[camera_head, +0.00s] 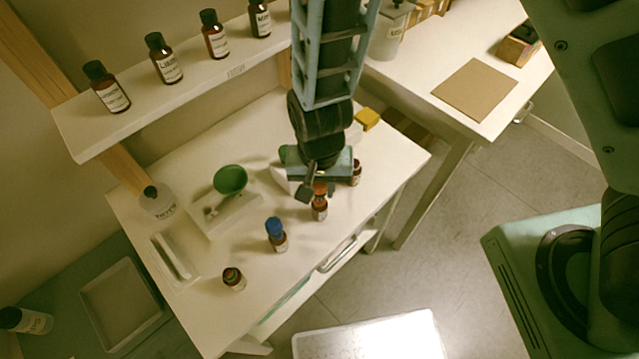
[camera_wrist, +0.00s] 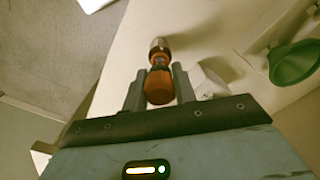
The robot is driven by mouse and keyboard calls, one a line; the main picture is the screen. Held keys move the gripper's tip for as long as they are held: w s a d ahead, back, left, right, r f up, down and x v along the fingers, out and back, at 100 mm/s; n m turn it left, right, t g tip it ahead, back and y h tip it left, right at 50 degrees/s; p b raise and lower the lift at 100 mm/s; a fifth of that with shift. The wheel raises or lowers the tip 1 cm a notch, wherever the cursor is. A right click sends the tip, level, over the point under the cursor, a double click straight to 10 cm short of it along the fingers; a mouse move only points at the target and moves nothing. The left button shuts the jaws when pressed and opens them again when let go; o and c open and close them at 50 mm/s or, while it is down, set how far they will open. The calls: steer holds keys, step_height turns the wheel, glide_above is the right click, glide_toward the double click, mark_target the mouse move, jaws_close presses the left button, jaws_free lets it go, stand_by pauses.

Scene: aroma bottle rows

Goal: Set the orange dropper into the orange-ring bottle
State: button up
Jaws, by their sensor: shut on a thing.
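The orange dropper (camera_head: 320,188) is upright between the fingers of my gripper (camera_wrist: 159,88). In the wrist view its orange bulb (camera_wrist: 159,92) sits between the two dark fingers, which are shut on it. A small brown bottle with a pale label (camera_head: 319,211) stands right below the dropper, near the table's front edge; it also shows in the wrist view (camera_wrist: 159,46). The dropper lines up with this bottle and appears at its neck; I cannot tell whether it is fully seated. The bottle's ring is hidden.
A bottle with a blue dropper (camera_head: 276,237) and an open ringed bottle (camera_head: 234,279) stand to the left along the front. Another bottle (camera_head: 356,174) is close right of my gripper. A shelf (camera_head: 190,80) holds several bottles.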

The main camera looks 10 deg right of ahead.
steer(key=shift+f+b, duration=0.7)
steer(key=shift+f, duration=0.4)
steer(key=o, duration=0.7)
steer(key=shift+c, duration=0.2)
steer(key=shift+r, duration=0.15)
step_height(320, 180, up, 7)
steer(key=p, duration=0.7)
